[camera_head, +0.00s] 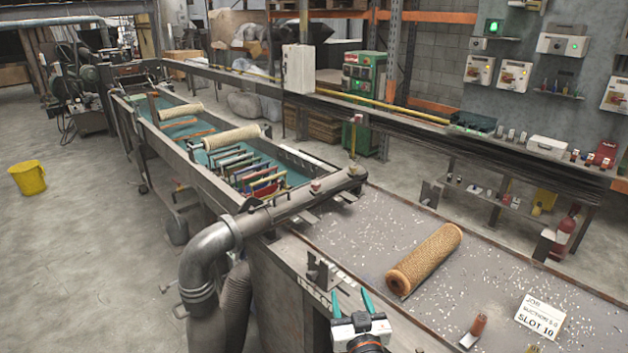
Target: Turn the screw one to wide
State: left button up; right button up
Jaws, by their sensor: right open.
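My right gripper (351,302) is at the bottom centre, its two teal fingers pointing up and apart, with nothing between them. Just beyond it, on the near left edge of the table (345,225), stands a small dark metal fixture (319,272) with upright posts. A pale lettered strip (314,292) lies beside the fixture; its words are too small to read surely. I cannot make out which part is screw one. A tan mesh tube (425,259) lies on its side on the table, right of the gripper and apart from it. My left gripper is not in view.
A thick grey pipe (290,209) runs along the table's left end. A card reading SLOT 10 (540,315) and a small brown-handled tool (477,328) lie at the right. Pale flecks litter the table. A long trough (180,150) with rollers extends behind.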

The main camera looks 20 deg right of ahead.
aim_at(315, 184)
jog(key=i+l, duration=0.15)
jog(key=i, duration=0.25)
jog(key=i+l, duration=0.2)
jog(key=i, duration=0.25)
jog(key=i+l, duration=0.15)
jog(key=i, duration=0.25)
